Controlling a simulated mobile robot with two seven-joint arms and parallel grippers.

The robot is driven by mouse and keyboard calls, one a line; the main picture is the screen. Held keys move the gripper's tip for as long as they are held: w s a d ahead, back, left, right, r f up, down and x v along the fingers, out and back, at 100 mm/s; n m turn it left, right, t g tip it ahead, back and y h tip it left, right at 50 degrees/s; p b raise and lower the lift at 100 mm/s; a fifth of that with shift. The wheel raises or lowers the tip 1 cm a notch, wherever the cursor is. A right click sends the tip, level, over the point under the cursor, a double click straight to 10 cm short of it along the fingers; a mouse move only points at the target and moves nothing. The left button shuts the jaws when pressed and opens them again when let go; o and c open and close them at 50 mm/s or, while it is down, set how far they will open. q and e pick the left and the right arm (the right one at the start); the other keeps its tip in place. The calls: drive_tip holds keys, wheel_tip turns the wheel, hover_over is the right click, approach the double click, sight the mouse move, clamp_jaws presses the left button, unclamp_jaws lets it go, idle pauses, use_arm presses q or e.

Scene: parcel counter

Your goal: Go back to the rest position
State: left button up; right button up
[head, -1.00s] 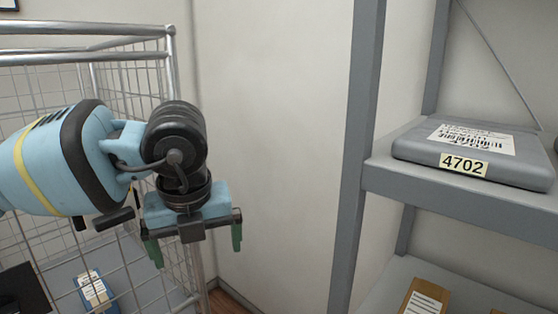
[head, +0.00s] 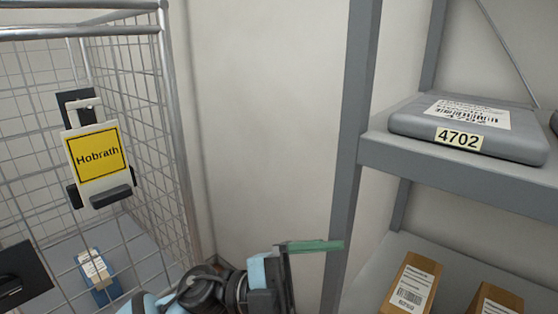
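My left gripper (head: 312,247) is low in the head view, at the bottom centre, pointing right in front of the wall and the shelf post. One green finger shows at the outer end of its bar, with nothing against it. The other finger is cut off by the bottom edge. The gripper is spread open, and no object shows in it. My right gripper is not in view.
A wire cage (head: 165,100) at left carries a yellow "Hobrath" sign (head: 98,155) and contains a blue labelled parcel (head: 98,272). A grey shelf rack (head: 345,150) at right holds a grey parcel marked 4702 (head: 400,125) and brown boxes (head: 412,285) below. Bare wall lies between.

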use_arm(q)
drive_tip(key=w+a+f+n+t+y, duration=0.1)
drive_tip(key=w+a+f+n+t, duration=0.35)
drive_tip(key=n+t, duration=0.5)
drive_tip(key=w+a+f+n+t+y, duration=0.1)
drive_tip(key=w+a+f+n+t, duration=0.3)
drive_tip(key=n+t, duration=0.5)
drive_tip(key=s+a+f+n+t+y, duration=0.1)
drive_tip(key=a+f+n+t+y, duration=0.15)
drive_tip(key=f+n+y, duration=0.35)
drive_tip(key=a+f+n+t+y, duration=0.1)
drive_tip(key=a+f+t+y, duration=0.2)
drive_tip(key=f, duration=0.5)
drive_tip(key=s+a+f+n+g+y, duration=0.2)
drive_tip(key=s+a+f+g+y, duration=0.2)
drive_tip(key=s+f, duration=0.5)
drive_tip(key=s+a+f+n+g+y, duration=0.2)
drive_tip(key=s+a+f+g+y, duration=0.2)
drive_tip(key=s+a+f, duration=0.5)
wheel_tip(320, 180, down, 4)
drive_tip(key=shift+s+f+g, duration=0.1)
drive_tip(key=shift+s+g, duration=0.5)
drive_tip(key=shift+s, duration=0.05)
drive_tip(key=shift+n, duration=0.25)
